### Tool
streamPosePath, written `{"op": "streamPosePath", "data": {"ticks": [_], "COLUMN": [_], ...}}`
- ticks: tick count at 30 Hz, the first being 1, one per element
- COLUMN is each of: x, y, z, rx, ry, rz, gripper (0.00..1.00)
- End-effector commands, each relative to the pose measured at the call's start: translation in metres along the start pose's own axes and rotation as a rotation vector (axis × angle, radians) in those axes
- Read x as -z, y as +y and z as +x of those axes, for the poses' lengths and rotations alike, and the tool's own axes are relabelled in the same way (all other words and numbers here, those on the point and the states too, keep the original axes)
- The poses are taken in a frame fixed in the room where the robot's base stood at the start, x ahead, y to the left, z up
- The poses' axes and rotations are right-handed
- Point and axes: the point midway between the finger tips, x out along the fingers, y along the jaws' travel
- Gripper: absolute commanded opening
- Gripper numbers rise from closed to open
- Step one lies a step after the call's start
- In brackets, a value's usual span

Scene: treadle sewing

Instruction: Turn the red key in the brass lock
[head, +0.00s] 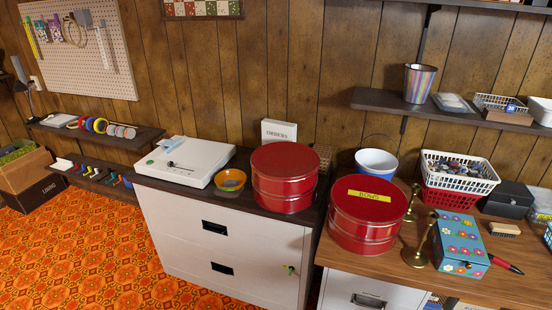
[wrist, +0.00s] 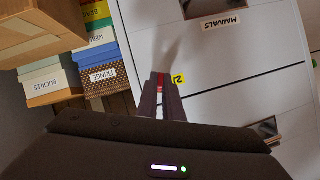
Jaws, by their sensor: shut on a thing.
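In the wrist view my gripper (wrist: 160,88) is shut on a small red piece, which I take to be the red key (wrist: 160,79). Only a little of it shows between the two dark fingertips. A yellow tag marked 21 (wrist: 178,78) is just right of the tips, against the white cabinet front (wrist: 215,60). The brass lock cannot be made out; the fingers cover the spot. I cannot tell how far the key is turned. My gripper is not seen in the head view.
Red tins (head: 367,235) and a flowered box (head: 460,245) stand above.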

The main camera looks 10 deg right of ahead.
Motion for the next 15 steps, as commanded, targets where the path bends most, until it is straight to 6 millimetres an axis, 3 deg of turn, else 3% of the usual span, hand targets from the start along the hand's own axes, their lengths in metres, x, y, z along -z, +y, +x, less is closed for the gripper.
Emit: {"op": "streamPosePath", "data": {"ticks": [6, 15], "x": [0.0031, 0.0036], "y": [0.0005, 0.0001], "z": [0.0016, 0.0018], "rx": [0.051, 0.056], "ry": [0.005, 0.005], "rz": [0.097, 0.105], "gripper": [0.0, 0.0]}}
